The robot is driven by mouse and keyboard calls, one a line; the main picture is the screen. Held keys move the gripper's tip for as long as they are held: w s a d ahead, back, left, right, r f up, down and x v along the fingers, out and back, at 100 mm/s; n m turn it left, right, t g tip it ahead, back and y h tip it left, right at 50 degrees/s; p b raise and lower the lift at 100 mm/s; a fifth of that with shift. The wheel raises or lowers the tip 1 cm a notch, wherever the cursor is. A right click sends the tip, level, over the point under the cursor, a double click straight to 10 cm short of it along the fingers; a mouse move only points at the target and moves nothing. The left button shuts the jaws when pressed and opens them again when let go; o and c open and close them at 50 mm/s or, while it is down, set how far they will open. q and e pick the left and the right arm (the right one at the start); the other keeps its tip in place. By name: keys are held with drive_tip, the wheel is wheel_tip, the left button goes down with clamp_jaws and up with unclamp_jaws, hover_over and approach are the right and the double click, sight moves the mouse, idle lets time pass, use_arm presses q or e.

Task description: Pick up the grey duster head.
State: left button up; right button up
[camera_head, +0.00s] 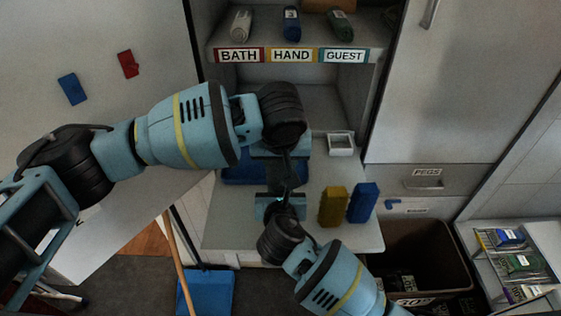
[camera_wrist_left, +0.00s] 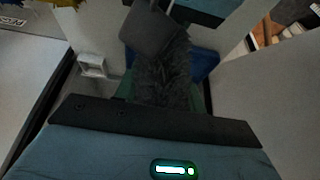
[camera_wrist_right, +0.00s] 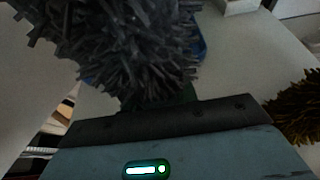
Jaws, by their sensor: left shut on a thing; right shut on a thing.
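The grey duster head (camera_head: 284,176) is a dark, shaggy piece between my two grippers, over the light counter. It also shows in the left wrist view (camera_wrist_left: 165,80), beyond the jaw, and large in the right wrist view (camera_wrist_right: 125,45). My left gripper (camera_head: 281,155) reaches it from the far side and is shut on it. My right gripper (camera_head: 283,200) reaches it from the near side and is also shut on it. The jaws hide the exact points of contact. A dark smooth part (camera_wrist_left: 150,30) shows at the far end of the shaggy piece in the left wrist view.
A yellow shaggy block (camera_head: 333,206) and a blue one (camera_head: 363,203) stand just right of my right gripper. A blue tray (camera_head: 236,172) lies behind, partly hidden by my left arm. A small white box (camera_head: 341,143) sits at the back. A dark bin (camera_head: 425,250) is at right.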

use_arm(q)
wheel_tip(320, 180, up, 18)
idle(0.4)
use_arm(e)
drive_tip(key=o, duration=1.2)
drive_tip(key=shift+c, duration=0.2)
drive_tip(key=v, duration=1.2)
